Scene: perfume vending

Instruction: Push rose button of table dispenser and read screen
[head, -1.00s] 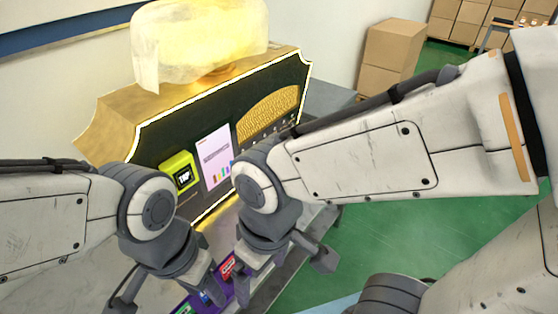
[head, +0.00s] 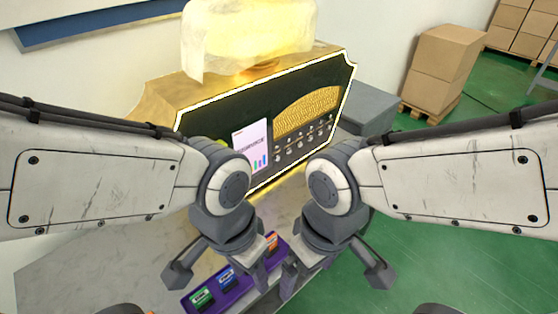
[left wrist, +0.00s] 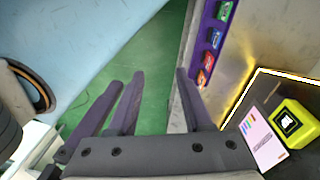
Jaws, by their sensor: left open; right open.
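The table dispenser (head: 215,97) has a black front, gold sides and a glowing white edge. Its white screen (head: 250,148), with small coloured bars, is partly hidden behind my left arm; its text is too small to read. Rows of small round buttons (head: 300,142) sit right of the screen, below a gold panel; I cannot tell which is rose. The screen (left wrist: 262,138) also shows in the left wrist view. My left gripper (head: 258,276) is open and empty, low in front of the dispenser. My right gripper (head: 291,281) is open and empty beside it, apart from the buttons.
A purple tray (head: 240,289) with several coloured cartridges lies near the table's front edge. A yellow payment terminal (left wrist: 291,122) stands beside the screen. A glowing yellow piece (head: 250,40) tops the dispenser. Cardboard boxes (head: 443,68) stand behind right; green floor is open at right.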

